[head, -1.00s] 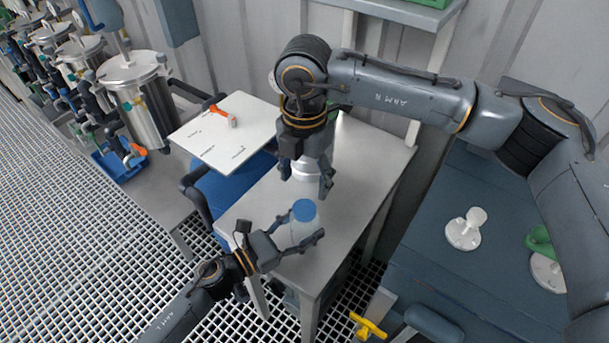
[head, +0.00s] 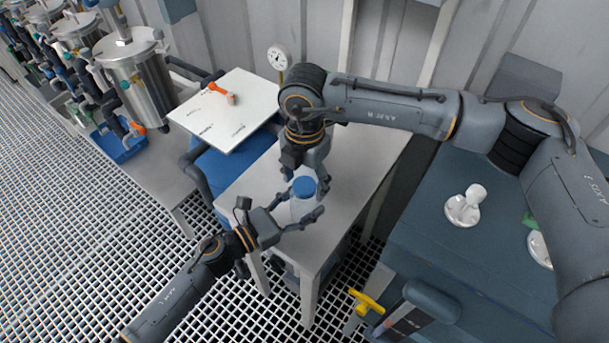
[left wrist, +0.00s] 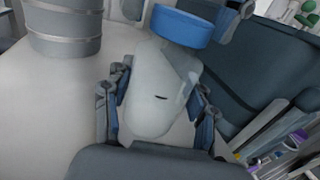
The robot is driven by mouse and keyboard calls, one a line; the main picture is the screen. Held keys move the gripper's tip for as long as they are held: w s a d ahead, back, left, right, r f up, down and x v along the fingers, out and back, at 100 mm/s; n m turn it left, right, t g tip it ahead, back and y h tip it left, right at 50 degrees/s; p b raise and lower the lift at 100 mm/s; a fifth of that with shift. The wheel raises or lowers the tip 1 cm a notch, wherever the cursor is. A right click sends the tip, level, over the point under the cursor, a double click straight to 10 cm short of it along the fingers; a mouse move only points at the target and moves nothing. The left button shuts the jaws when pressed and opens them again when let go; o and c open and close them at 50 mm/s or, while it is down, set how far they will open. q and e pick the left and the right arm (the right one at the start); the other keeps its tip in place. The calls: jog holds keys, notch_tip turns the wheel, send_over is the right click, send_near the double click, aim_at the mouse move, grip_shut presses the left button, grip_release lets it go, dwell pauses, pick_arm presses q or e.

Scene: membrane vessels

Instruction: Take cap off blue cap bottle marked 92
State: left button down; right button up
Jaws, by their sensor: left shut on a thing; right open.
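A translucent white bottle (head: 302,209) with a blue cap (head: 303,187) stands upright at the near end of the grey table. My left gripper (head: 300,213) is shut around its body. In the left wrist view the bottle (left wrist: 158,85) sits between both finger pads, with the blue cap (left wrist: 180,27) above them. A small dark mark shows on the bottle, but I cannot read a number. My right gripper (head: 306,177) is open, pointing down with its fingers to either side of the cap. I cannot tell whether they touch it.
The grey table (head: 345,195) is bare to the right of the bottle. A white board (head: 225,125) with an orange-handled item lies at the back left. A blue-grey bench (head: 440,250) with white fittings is on the right.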

jog(key=c, duration=1.2)
jog(key=n, duration=0.9)
jog(key=shift+n, duration=0.3)
jog(key=n, duration=0.8)
jog(key=shift+r+n, duration=0.1)
jog(key=shift+n, duration=0.2)
jog(key=n, duration=1.2)
jog(key=shift+n, duration=0.3)
jog(key=n, duration=0.5)
jog(key=shift+r, duration=0.2)
jog(key=shift+r, duration=0.95)
